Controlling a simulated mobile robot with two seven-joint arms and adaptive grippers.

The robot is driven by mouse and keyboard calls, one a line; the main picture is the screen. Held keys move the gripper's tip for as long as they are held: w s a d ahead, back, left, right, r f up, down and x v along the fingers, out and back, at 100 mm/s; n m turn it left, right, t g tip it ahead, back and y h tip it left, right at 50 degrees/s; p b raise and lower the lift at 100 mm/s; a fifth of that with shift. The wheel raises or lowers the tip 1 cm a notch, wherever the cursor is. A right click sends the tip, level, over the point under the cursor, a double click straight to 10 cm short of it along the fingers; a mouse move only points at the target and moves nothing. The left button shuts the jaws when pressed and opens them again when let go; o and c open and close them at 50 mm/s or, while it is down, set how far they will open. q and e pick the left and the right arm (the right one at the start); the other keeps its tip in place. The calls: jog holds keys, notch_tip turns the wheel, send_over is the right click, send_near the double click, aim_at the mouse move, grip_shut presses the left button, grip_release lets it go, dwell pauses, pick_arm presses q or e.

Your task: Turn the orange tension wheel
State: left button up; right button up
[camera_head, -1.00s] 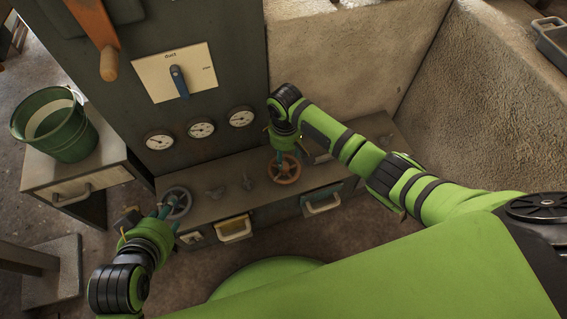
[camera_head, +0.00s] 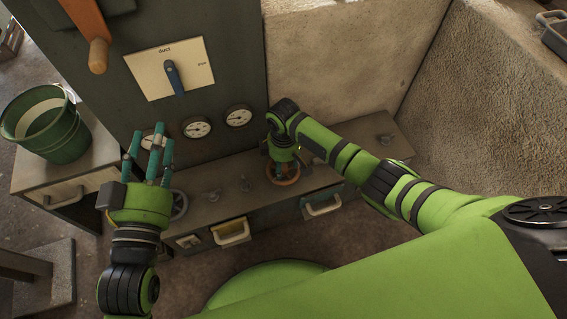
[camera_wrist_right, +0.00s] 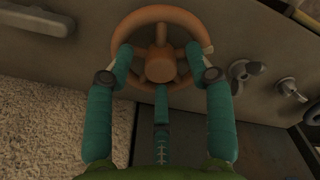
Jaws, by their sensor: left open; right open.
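The orange tension wheel (camera_head: 287,176) sits on the low grey bench, partly hidden under my right gripper (camera_head: 283,166) in the head view. In the right wrist view the wheel (camera_wrist_right: 158,14) shows its rim, spokes and round hub. The teal fingers of my right gripper (camera_wrist_right: 159,60) are spread over it, two at the sides of the hub and one below. They are apart, and I cannot tell whether they touch it. My left gripper (camera_head: 152,145) is open and empty, fingers pointing up in front of the left gauge.
A grey wheel (camera_head: 180,204) stands on the bench, partly behind my left gripper. Small knobs (camera_head: 245,185) sit between the wheels. The panel behind carries gauges (camera_head: 197,127) and a blue lever (camera_head: 172,76). A green bucket (camera_head: 55,138) stands on the left cabinet.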

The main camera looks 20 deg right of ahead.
pick_arm(q)
jog(key=shift+r, duration=0.1)
pick_arm(e)
grip_shut()
